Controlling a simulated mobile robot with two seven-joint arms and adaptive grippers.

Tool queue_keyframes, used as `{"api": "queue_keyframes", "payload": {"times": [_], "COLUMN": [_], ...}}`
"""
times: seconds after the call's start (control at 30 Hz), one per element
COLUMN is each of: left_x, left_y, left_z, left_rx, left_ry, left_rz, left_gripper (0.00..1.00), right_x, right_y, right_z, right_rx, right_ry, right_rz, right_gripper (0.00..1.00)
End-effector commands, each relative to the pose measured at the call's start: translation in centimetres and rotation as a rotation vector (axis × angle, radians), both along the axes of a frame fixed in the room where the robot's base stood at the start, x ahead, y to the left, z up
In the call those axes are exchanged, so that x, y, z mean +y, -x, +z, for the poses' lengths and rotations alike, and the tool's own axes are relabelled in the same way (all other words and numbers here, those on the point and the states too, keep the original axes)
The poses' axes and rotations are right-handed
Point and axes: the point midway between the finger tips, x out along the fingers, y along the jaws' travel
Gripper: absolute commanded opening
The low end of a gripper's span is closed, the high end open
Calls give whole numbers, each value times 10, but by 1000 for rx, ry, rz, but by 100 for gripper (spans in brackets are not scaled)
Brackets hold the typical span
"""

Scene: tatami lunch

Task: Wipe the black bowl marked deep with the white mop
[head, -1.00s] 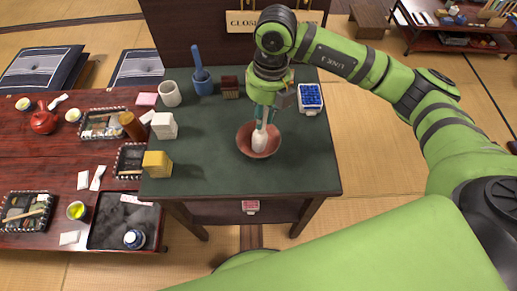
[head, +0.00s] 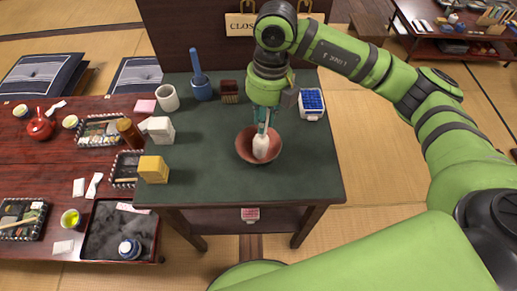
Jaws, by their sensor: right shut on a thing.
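A round bowl (head: 244,150) stands on the dark green table top; its inside looks reddish brown, not black, and I can read no marking on it. A white mop (head: 260,149) stands nearly upright with its white head down inside the bowl. My right gripper (head: 263,122) is above the bowl, shut on the upper part of the mop, and its fingers hide that part. I cannot tell how firmly the mop head touches the bowl. My left gripper is out of view.
A blue-and-white tray (head: 312,104) is right of the bowl. A brown block (head: 229,91), blue mortar (head: 202,90), white cup (head: 168,98), white box (head: 160,130) and yellow box (head: 153,169) line the back and left. The front of the green table (head: 240,189) is clear.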

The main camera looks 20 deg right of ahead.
Motion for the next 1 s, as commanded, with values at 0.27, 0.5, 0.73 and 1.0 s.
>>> {"api": "queue_keyframes", "payload": {"times": [0.27,0.5,0.73,1.0], "left_x": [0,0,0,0], "left_y": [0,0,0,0], "left_z": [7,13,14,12], "left_rx": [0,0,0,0], "left_ry": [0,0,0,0], "left_rz": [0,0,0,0], "left_gripper": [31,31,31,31], "right_x": [2,4,4,4], "right_y": [-3,-7,-8,-8], "right_z": [1,2,1,0], "right_rx": [-1,0,-2,-1], "right_ry": [-1,0,0,1], "right_rz": [-437,-784,-875,-860], "right_gripper": [0,0,0,0]}}
